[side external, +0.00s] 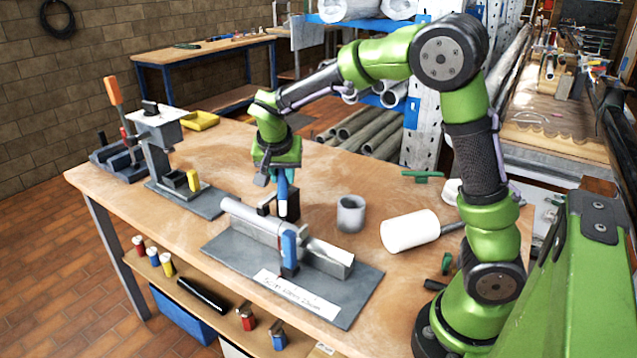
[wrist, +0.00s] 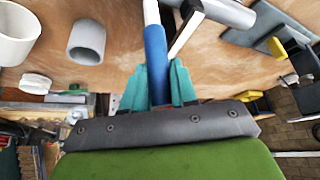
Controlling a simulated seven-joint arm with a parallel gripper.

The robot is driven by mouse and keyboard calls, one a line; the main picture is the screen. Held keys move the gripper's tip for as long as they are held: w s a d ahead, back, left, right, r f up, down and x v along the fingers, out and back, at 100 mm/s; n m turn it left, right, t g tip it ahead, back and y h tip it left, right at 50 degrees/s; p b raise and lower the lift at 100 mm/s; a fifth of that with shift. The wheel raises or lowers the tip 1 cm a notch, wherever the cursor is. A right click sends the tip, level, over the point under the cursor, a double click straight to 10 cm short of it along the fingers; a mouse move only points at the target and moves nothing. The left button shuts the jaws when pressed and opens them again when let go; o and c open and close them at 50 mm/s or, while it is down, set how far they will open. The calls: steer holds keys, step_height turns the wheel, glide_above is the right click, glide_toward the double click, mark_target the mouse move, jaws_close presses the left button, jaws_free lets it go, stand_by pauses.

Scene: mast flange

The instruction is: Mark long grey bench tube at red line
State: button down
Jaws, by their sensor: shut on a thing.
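The long grey bench tube (side external: 250,217) lies in a holder on a dark grey plate (side external: 343,308), with a blue clamp (side external: 289,250) at its front. A grey rounded piece (wrist: 228,12) at the top of the wrist view may be its end. My gripper (side external: 282,178) is above and behind the tube. Its teal fingers (wrist: 158,86) are shut on a blue marker (wrist: 155,50) with a white end, pointing down. In the side view the marker (side external: 283,192) overlaps a black block, so I cannot tell whether it touches anything. I cannot make out a red line.
A short grey tube (side external: 351,213) and a white cylinder (side external: 409,231) stand and lie to the right of the tube. A fixture with a yellow clamp (side external: 193,180) is at left. A printed label (side external: 296,294) lies on the plate's front. Bare wood (side external: 190,240) shows at front left.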

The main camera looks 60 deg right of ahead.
steer(key=shift+r, duration=3.05)
